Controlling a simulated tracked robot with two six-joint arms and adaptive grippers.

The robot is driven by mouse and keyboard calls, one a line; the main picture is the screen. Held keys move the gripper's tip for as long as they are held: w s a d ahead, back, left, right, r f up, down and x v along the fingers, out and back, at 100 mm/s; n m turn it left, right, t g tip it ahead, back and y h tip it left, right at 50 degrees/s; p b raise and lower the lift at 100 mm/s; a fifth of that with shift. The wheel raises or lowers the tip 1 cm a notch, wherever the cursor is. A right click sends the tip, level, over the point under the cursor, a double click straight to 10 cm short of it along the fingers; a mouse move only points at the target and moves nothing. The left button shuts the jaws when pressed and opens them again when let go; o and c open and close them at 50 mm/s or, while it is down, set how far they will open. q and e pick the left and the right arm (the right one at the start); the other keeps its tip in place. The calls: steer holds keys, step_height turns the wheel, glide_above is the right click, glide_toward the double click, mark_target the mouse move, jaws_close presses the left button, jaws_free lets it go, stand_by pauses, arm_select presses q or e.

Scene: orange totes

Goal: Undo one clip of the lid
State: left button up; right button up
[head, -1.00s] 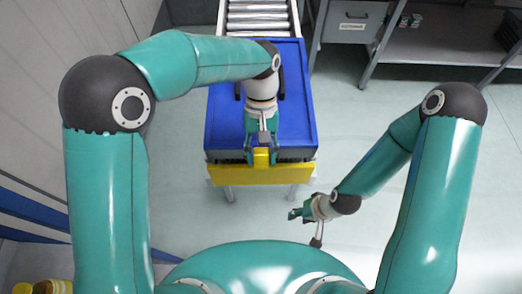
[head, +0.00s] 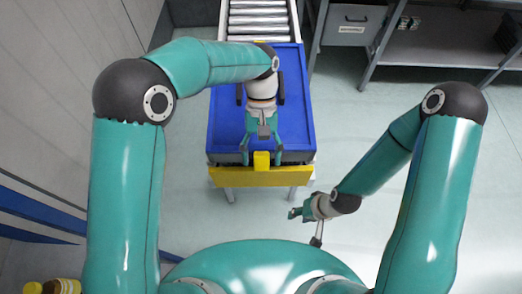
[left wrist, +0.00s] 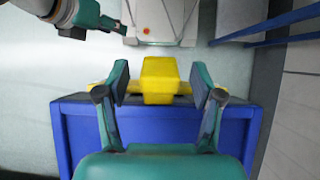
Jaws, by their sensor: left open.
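The blue lid (head: 225,110) lies flat on a dark tote (head: 295,156) in the head view. A yellow clip (head: 262,160) sits at the middle of the lid's near edge. It is also in the middle of the left wrist view (left wrist: 160,80). My left gripper (head: 262,152) is open, with one finger on each side of the clip and a gap visible on both sides. I cannot tell whether the clip is fastened. My right gripper (head: 296,213) hangs to the right of and nearer than the tote, apart from it; its fingers are too small to read.
A yellow bar (head: 230,178) runs along the tote's near side. A roller conveyor (head: 257,20) extends behind the tote. A grey drawer unit (head: 348,25) and shelving stand at the back right. The floor to the right is clear.

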arm_select(q)
steer(key=shift+w+r, duration=0.1)
steer(key=v, duration=1.1)
steer(key=shift+w+r, duration=0.15)
steer(key=shift+r, duration=0.15)
